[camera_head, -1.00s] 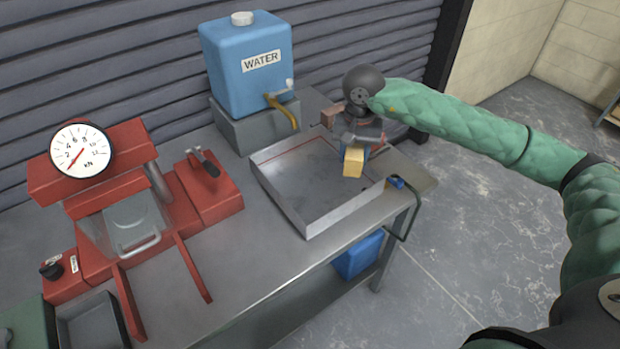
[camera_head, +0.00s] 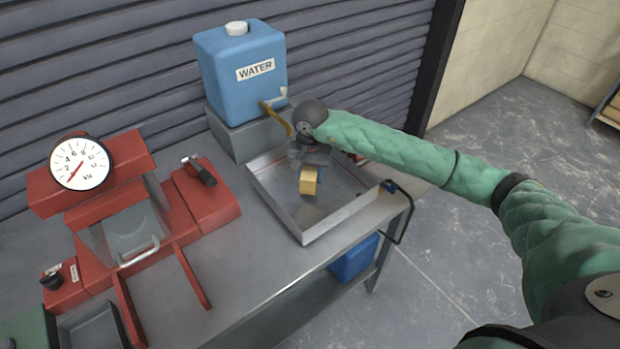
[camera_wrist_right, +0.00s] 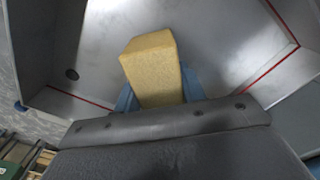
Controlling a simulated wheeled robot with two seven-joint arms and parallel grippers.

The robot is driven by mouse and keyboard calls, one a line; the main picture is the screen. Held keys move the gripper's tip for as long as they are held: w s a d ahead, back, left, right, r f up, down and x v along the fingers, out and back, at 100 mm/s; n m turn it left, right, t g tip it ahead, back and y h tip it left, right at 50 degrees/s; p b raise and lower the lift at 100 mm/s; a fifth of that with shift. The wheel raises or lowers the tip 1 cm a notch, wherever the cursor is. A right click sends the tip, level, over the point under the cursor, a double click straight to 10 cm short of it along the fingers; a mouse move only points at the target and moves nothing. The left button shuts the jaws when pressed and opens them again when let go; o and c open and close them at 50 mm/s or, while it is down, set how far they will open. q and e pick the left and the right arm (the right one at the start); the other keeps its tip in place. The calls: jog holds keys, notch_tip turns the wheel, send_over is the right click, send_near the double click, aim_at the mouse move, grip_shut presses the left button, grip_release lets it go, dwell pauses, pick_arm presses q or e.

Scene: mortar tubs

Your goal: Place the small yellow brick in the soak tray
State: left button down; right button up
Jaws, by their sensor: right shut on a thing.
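The small yellow brick (camera_head: 309,181) is held by my right gripper (camera_head: 312,172). In the right wrist view the brick (camera_wrist_right: 152,68) sits between blue fingertips, over the bare metal tray floor. The soak tray (camera_head: 290,212) is a shallow, square metal tray on the bench with a red line along its inner walls. The brick appears to be within the tray's walls, in its middle; I cannot tell whether it touches the floor. My left gripper is not in view.
A blue water tank (camera_head: 240,65) with a tap (camera_head: 275,112) stands on a grey block behind the tray. A red press with a gauge (camera_head: 80,163) stands to the left. Bare bench lies in front of the tray.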

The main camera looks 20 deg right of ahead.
notch_tip(320, 180, down, 2)
jog(key=shift+w, duration=0.1)
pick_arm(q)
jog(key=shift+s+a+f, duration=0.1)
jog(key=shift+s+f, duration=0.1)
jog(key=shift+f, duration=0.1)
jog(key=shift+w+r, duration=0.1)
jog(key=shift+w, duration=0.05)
pick_arm(e)
jog(key=shift+f, duration=0.1)
jog(key=o, duration=1.3)
jog(key=shift+c, duration=0.2)
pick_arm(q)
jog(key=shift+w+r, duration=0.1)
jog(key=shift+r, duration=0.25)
